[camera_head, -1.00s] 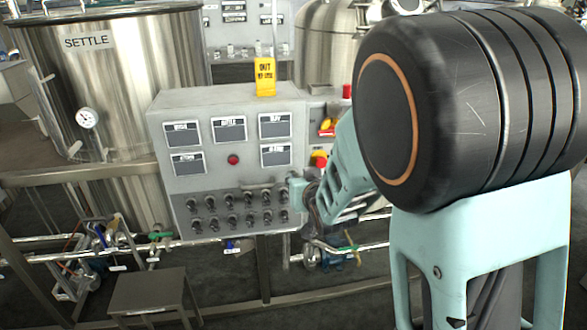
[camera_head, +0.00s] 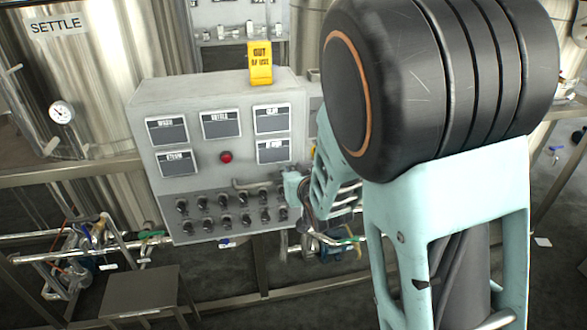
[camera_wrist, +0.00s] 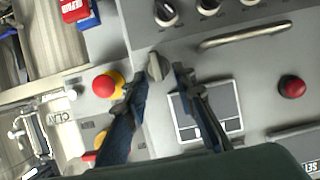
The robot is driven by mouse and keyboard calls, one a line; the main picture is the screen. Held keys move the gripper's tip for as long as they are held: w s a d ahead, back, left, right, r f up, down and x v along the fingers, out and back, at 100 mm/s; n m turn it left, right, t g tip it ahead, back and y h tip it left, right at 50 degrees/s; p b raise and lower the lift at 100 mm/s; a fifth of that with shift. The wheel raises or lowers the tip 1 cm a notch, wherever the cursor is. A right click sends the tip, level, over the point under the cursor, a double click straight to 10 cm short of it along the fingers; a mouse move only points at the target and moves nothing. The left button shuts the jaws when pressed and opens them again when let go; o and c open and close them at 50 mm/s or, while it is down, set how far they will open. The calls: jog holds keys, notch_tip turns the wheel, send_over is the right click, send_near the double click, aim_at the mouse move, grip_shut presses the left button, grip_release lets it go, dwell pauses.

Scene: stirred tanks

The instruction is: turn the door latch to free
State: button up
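A small grey knob (camera_wrist: 154,66), which looks like the door latch, sits near the edge of the grey control box in the wrist view. My gripper (camera_wrist: 160,78) is open, with its two dark fingers on either side of the knob. Gaps seem to show between knob and fingers; I cannot tell whether either touches. The control box (camera_head: 150,100) stands ahead in the head view, and my arm covers its right edge, hiding the knob there.
A red button (camera_wrist: 292,86), a bar handle (camera_wrist: 245,35) and black knobs (camera_wrist: 167,13) are on the box face. A red-and-yellow emergency button (camera_wrist: 104,86) sits beside the left finger. A yellow tag (camera_head: 260,65) stands on the box. A steel stool (camera_head: 140,290) is below.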

grip_shut()
